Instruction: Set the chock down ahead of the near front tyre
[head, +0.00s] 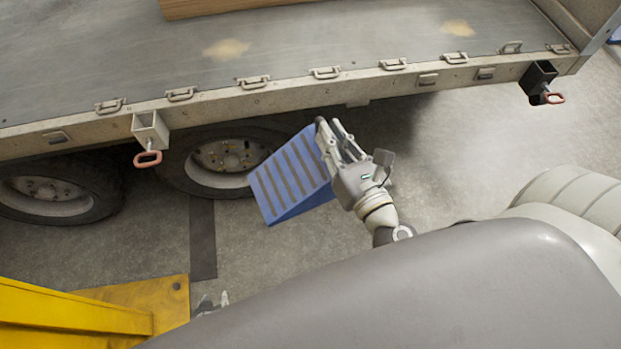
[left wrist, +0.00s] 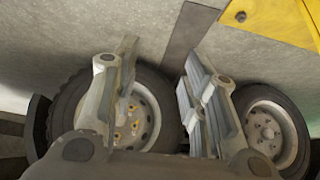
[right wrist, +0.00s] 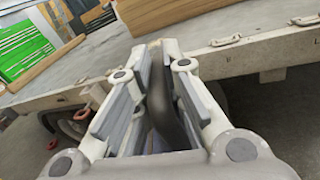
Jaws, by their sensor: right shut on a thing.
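The blue chock (head: 290,178), a wedge with a dark-striped sloping face, is tilted beside the right edge of the near front tyre (head: 225,160), the right one of two. I cannot tell whether chock and tyre touch, or whether the chock touches the floor. My right gripper (head: 338,138) is shut on the chock at its upper right. My left gripper (head: 212,302) is low in the head view. In the left wrist view its fingers (left wrist: 160,55) are apart and empty, with the tyre (left wrist: 75,105) behind.
The trailer bed edge (head: 290,95) overhangs the tyres, with brackets carrying red rings (head: 148,158). A second tyre (head: 60,190) stands left. A yellow structure (head: 80,315) occupies the lower left. Concrete floor (head: 480,150) is clear to the right.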

